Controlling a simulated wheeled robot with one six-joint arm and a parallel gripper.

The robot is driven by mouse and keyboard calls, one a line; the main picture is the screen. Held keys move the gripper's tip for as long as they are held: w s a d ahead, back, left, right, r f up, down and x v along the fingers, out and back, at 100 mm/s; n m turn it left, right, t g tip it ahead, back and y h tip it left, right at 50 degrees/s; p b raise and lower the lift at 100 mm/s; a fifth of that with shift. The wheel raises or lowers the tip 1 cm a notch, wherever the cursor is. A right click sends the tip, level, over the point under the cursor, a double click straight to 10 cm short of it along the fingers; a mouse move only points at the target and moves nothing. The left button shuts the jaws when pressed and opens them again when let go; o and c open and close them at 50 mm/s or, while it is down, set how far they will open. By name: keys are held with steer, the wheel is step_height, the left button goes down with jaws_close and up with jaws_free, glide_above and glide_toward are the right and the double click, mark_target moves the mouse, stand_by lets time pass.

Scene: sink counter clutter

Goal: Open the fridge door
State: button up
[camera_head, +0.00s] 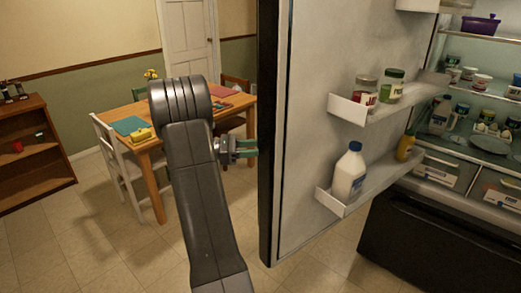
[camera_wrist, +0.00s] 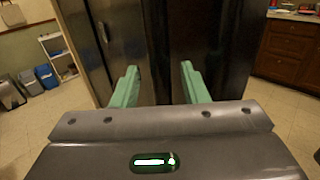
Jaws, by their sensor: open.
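The fridge door (camera_head: 325,110) stands open in the head view, its pale inner side and door shelves showing. Its dark edge (camera_head: 268,140) is just right of my gripper (camera_head: 248,149). Beyond the door, the fridge interior (camera_head: 485,120) shows, with food on its shelves. In the wrist view, my gripper (camera_wrist: 159,72) has its two green fingers apart with nothing held between them. Dark and steel-coloured panels (camera_wrist: 150,40) stand in front of the fingers, and a vertical handle (camera_wrist: 103,32) shows on the steel one. I cannot tell whether the fingers touch the door.
A milk bottle (camera_head: 349,172) and jars (camera_head: 392,86) sit on the door shelves. A black drawer front (camera_head: 430,245) is below the interior. A wooden table (camera_head: 180,120) with chairs (camera_head: 118,165) stands behind my arm. A low bookcase (camera_head: 30,150) is at left. Tiled floor is clear at lower left.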

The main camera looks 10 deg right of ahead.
steer(key=a+b, duration=0.2)
steer(key=a, duration=0.9)
steer(key=shift+w+a, duration=0.25)
steer(key=shift+a, duration=0.15)
steer(key=d+p, duration=0.2)
steer(key=d, duration=1.2)
steer(key=shift+s+p, duration=0.3)
steer(key=shift+p, duration=0.1)
steer(key=shift+a, duration=0.15)
